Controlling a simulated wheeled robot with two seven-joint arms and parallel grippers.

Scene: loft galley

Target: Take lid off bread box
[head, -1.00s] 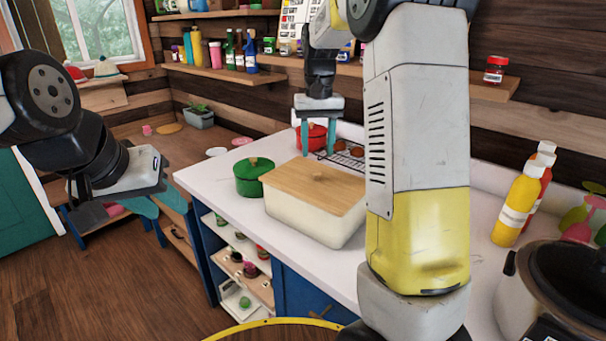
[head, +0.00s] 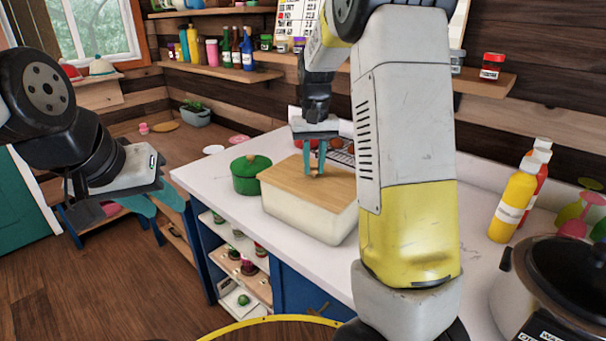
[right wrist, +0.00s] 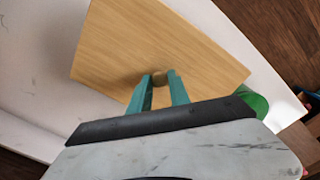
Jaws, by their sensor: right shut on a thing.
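The bread box (head: 300,212) is a cream box on the white counter. Its wooden lid (head: 285,180) lies flat on top, and the lid also fills much of the right wrist view (right wrist: 120,50). My right gripper (head: 314,172) points down over the lid's middle and is shut on the small round wooden knob, which shows between the fingertips in the right wrist view (right wrist: 160,76). My left gripper (head: 158,205) is at the left, away from the counter, with its teal fingers apart and empty.
A green pot (head: 250,175) stands just left of the box. A red pot and wire rack are behind it, partly hidden. Sauce bottles (head: 513,205) and a dark-lidded cooker (head: 560,285) are at the right. My right arm hides part of the counter.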

